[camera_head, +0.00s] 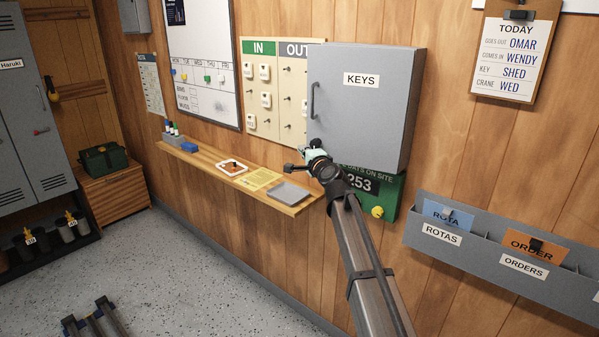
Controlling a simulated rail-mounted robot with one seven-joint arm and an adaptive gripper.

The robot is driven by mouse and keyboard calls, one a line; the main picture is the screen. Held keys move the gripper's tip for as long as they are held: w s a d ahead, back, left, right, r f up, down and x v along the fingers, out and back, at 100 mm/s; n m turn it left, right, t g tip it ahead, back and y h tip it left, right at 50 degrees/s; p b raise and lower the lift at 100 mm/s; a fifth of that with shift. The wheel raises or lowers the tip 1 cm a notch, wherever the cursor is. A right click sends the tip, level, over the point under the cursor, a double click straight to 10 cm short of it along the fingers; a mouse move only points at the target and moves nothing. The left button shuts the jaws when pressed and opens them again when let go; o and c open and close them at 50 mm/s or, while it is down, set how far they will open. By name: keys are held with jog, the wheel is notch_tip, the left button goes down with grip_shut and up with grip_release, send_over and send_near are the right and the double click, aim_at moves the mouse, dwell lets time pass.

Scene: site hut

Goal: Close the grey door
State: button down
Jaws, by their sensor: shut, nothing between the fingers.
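The grey door (355,115) is the front of the wall cabinet labelled KEYS, with a dark upright handle (313,100) near its left edge. No cabinet interior shows, and I cannot tell whether a gap is left at the door's edge. My gripper (300,158) is shut and empty, just below the door's lower left corner and in front of the wall. I cannot tell whether it touches the door. My arm reaches up from the bottom of the view and hides part of the wall below the cabinet.
A wooden shelf (225,172) with a grey tray (289,193) runs left of my gripper. A green sign (388,192) with a yellow knob is below the cabinet. A grey wall rack (480,262) is at right. Grey lockers (30,130) stand far left.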

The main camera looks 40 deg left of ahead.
jog(key=w+a+b, duration=0.1)
jog(key=w+b, duration=0.2)
jog(key=w, duration=0.4)
jog(key=shift+w+a, duration=0.2)
jog(key=shift+w, duration=0.2)
jog(key=shift+s, duration=0.1)
jog(key=s+p, duration=0.1)
jog(key=s, duration=1.3)
jog(key=shift+a, duration=0.25)
